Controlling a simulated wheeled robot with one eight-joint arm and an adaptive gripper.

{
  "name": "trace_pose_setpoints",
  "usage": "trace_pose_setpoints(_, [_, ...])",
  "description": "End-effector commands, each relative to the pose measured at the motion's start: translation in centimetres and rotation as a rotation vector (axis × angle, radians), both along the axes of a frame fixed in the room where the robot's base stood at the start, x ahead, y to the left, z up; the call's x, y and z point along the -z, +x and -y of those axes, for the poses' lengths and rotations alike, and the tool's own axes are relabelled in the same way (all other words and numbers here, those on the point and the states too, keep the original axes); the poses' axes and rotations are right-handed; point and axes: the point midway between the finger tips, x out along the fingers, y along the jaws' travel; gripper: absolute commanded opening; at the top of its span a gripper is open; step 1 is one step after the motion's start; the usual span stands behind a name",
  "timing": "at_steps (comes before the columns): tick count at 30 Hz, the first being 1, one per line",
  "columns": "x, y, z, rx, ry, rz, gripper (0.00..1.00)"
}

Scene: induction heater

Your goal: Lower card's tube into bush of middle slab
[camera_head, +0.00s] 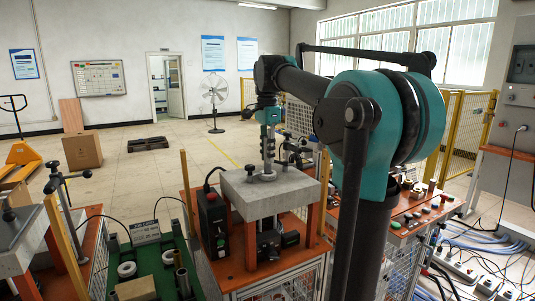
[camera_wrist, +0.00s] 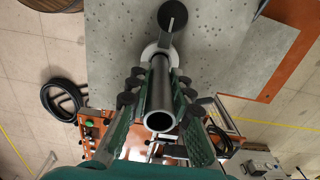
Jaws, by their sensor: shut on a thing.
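A grey metal tube (camera_wrist: 160,98) is held between the fingers of my gripper (camera_wrist: 155,88). Its near open end faces the wrist camera. Its far end meets a pale ring-shaped bush (camera_wrist: 149,51) on the grey slab (camera_wrist: 115,45); how deep it sits cannot be told. In the head view the middle slab (camera_head: 288,190) rests on orange legs, and my gripper (camera_head: 268,148) is above it with the tube (camera_head: 267,168) roughly upright, reaching down to its top. A white card (camera_head: 145,231) with printed writing stands at the green tray to the left.
A black-knobbed pin (camera_head: 249,171) stands on the slab close to the tube; its knob shows in the wrist view (camera_wrist: 173,15). The green tray (camera_head: 168,248) holds white rings and short tubes. Another slab (camera_head: 18,238) is at far left. A button panel (camera_head: 412,215) is at right.

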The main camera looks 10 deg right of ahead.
Motion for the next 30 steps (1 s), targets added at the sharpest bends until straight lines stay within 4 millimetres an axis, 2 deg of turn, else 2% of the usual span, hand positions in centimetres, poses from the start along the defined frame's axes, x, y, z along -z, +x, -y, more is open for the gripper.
trace_pose_setpoints(30, [2.7, 0.0, 0.0, 0.0, 0.0, 0.0, 0.0])
